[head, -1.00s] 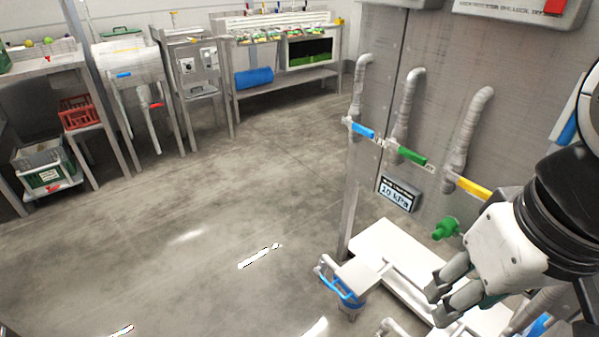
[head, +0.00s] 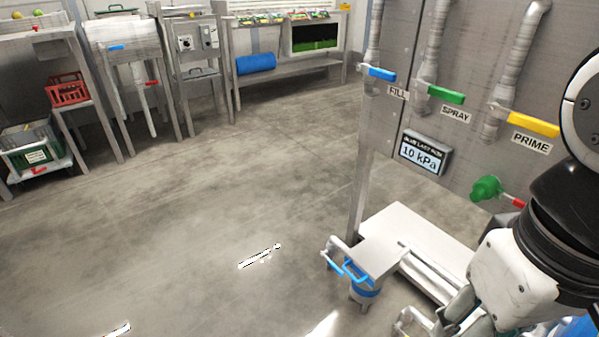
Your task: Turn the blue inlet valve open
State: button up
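Several blue handles are in view, and none is labelled as inlet. One blue lever (head: 381,74) lies roughly level on the left pipe of the steel panel, beside a FILL label (head: 398,93). My gripper (head: 466,312) points down at the lower right, apart from all of these. Its fingers are partly cut off by the bottom edge, and their gap is unclear.
A green lever (head: 446,95) and a yellow lever (head: 533,127) sit on the SPRAY and PRIME pipes. A display (head: 424,153) reads 10 kPa. A green knob (head: 486,188) juts from the panel near my arm. The floor (head: 200,235) at left is open; benches line the back.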

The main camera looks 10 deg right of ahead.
aim_at(331, 263)
jog(key=j+z, duration=0.45)
jog(key=j, duration=0.7)
jog(key=i+j, duration=0.15)
jog(key=i, duration=0.45)
jog(key=k+j+z, duration=0.35)
jog(key=j, duration=0.2)
